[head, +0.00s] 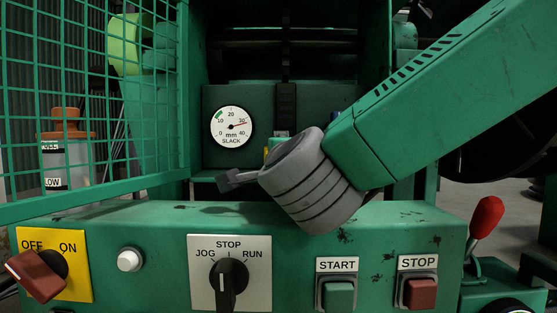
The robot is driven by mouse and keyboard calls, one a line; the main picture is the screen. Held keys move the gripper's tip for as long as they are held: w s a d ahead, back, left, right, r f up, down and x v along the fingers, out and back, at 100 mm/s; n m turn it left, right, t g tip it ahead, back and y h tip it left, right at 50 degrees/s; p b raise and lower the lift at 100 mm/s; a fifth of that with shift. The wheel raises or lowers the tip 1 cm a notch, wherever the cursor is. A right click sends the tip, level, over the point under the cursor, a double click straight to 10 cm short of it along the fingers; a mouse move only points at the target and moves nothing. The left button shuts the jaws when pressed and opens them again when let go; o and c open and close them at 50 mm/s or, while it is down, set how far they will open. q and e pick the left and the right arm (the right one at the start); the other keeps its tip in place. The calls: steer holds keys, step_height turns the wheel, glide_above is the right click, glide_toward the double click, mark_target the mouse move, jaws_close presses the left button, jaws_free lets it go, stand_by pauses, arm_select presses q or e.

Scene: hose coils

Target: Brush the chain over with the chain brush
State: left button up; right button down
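A dark upright strip (286,110) that may be the chain runs down the middle of the green machine's opening; its links are too dark to make out, and its lower end is hidden. I cannot pick out the chain brush. An arm that looks like my right one comes in from the upper right and ends in a grey ribbed wrist. A small dark grey piece, seemingly my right gripper (238,180), juts left from it above the panel's back edge. Its fingers are not clear, and I see nothing held. My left gripper is not in view.
A mesh guard (90,110) stands at left, with a FULL/LOW bottle (66,155) behind it. A slack gauge (231,127) reads near 30. In front are a red-handled OFF/ON switch (38,275), a JOG/STOP/RUN knob (228,278), START (339,294) and STOP (420,292) buttons, and a red-knobbed lever (486,218).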

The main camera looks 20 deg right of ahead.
steer(key=shift+s+r, duration=0.1)
steer(key=shift+s, duration=0.25)
stand_by(0.5)
steer(key=a, duration=0.2)
steer(key=shift+w+a+r, duration=0.1)
steer(key=shift+w+a, duration=0.1)
steer(key=shift+a, duration=0.2)
steer(key=shift+s+a, duration=0.15)
steer(key=shift+s, duration=0.45)
stand_by(1.5)
step_height(320, 180, up, 3)
steer(key=shift+s+r+p, duration=0.1)
steer(key=shift+r+p, duration=0.05)
steer(key=shift+p, duration=1.05)
